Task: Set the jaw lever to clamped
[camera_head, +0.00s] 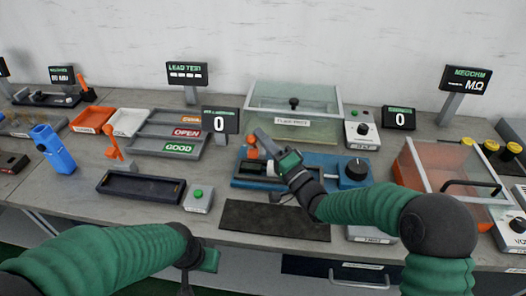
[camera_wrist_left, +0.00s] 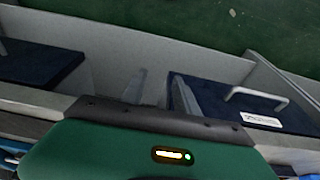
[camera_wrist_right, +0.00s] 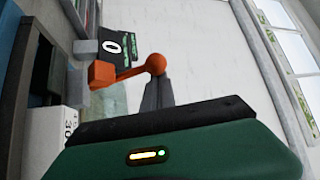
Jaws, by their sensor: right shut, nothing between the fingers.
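The jaw lever is an orange arm with a ball end (camera_wrist_right: 155,65) in the right wrist view, joined to an orange block (camera_wrist_right: 101,74). In the head view its orange part (camera_head: 252,153) shows at the left back of the blue fixture (camera_head: 330,183). My right gripper (camera_head: 263,137) is over the fixture beside the lever; its fingers (camera_wrist_right: 158,93) are shut and empty, and the ball is right at or just beyond their tips. I cannot tell if they touch. My left gripper (camera_wrist_left: 154,88) is open and empty, low at the table's front edge.
A black knob (camera_head: 355,169) stands on the fixture's right. A clear-lidded box (camera_head: 293,108) and a counter display (camera_head: 220,122) stand behind. A dark mat (camera_head: 275,220) lies in front. Another orange lever (camera_head: 112,142) and a dark tray (camera_head: 140,187) are to the left.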

